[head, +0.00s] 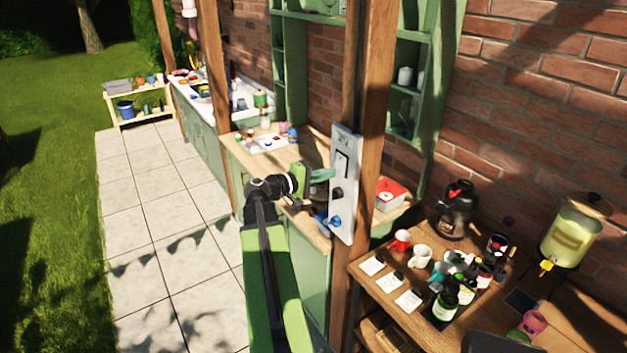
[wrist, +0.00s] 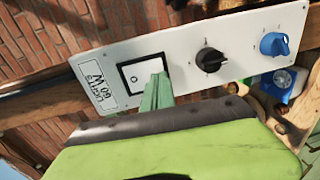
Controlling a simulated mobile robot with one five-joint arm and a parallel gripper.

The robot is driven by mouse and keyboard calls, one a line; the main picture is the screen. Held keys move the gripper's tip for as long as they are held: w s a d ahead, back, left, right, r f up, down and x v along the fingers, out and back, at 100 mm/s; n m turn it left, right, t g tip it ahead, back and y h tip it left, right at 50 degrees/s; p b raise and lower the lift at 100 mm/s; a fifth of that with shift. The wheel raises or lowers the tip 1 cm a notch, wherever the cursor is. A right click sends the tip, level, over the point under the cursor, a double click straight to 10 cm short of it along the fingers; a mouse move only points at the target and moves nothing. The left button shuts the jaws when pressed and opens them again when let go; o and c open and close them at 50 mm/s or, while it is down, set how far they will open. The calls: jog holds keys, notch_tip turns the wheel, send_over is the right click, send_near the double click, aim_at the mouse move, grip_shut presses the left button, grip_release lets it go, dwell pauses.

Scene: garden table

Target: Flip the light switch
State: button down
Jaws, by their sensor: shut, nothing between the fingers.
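A white control panel (head: 345,215) is fixed to a wooden post; it also fills the upper part of the wrist view (wrist: 185,50). The light switch (wrist: 136,73) is a white rocker in a black square frame beside a label reading "LIGHT 60 W". In the head view the switch (head: 342,161) is on the panel's upper half. My gripper (head: 325,174) is shut and empty, its green fingers pointing at the panel. In the wrist view the fingertips (wrist: 160,82) overlap the right part of the switch and hide it. I cannot tell whether they touch it.
A black knob (wrist: 210,60) and a blue knob (wrist: 274,44) are on the same panel, beside the switch. A wooden table (head: 375,300) with bottles and a white mug (head: 419,256) stands at the right. A counter with small items is behind my arm. The tiled path (head: 170,250) is clear.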

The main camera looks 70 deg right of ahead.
jog(key=shift+s+d, duration=0.3)
jog(key=shift+d, duration=0.15)
